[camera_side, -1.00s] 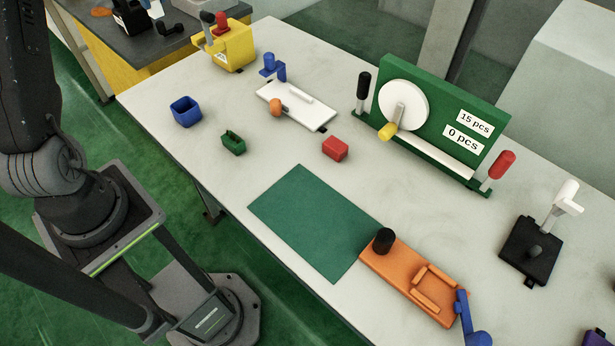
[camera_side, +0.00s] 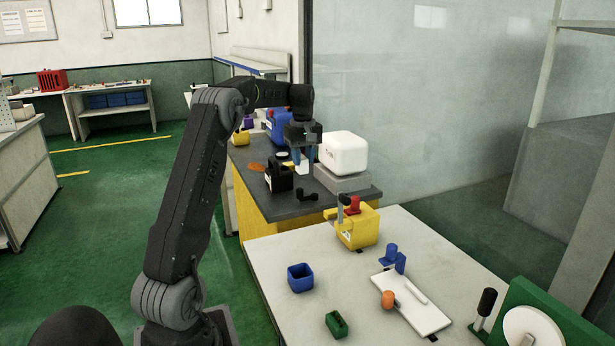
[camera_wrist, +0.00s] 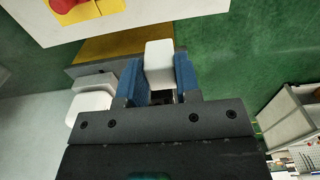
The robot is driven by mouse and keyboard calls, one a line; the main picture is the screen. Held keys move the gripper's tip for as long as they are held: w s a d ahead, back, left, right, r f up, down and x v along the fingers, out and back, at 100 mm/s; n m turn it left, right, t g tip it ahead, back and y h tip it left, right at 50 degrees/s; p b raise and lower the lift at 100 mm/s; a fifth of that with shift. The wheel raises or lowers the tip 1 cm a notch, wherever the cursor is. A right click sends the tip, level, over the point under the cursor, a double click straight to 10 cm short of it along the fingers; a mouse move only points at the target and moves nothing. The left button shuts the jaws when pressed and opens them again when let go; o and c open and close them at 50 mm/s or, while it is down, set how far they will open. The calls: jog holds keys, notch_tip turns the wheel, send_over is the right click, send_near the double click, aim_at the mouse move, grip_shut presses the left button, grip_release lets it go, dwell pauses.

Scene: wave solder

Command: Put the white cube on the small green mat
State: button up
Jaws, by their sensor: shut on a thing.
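The white cube (camera_wrist: 160,58) is between the two blue fingers of my gripper (camera_wrist: 159,78) in the wrist view. The gripper is shut on it and the cube's far end sticks out past the fingertips. In the side view my gripper (camera_side: 301,157) points down over the dark-topped back bench, with the white cube (camera_side: 304,170) partly showing at its fingers. The cube appears held above the bench top; the exact gap is unclear. No green mat shows in either current view.
The dark bench (camera_side: 320,208) carries a large white rounded box (camera_side: 343,153) on a grey base just right of my gripper, and a black holder (camera_side: 279,177) to its left. The pale table (camera_side: 290,245) in front bears a yellow fixture (camera_side: 357,228), blue bin (camera_side: 300,278) and green holder (camera_side: 336,324).

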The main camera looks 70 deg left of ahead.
jog(key=w+d+m, duration=0.1)
jog(key=w+d, duration=0.2)
jog(key=d, duration=0.8)
jog(key=w+d, duration=0.3)
jog(key=d, duration=0.8)
jog(key=w+d+m, duration=0.1)
jog(key=w+d, duration=0.2)
jog(key=d, duration=0.9)
jog(key=s+d+m, duration=0.1)
jog(key=s+d, duration=0.7)
jog(key=d, duration=0.6)
jog(key=s+d+m, duration=0.1)
jog(key=s+d, duration=0.7)
jog(key=d, duration=0.6)
notch_tip(320, 180, down, 18)
jog(key=shift+a, duration=0.35)
jog(key=shift+s, duration=0.1)
jog(key=shift+f, duration=3)
jog(key=shift+f, duration=0.45)
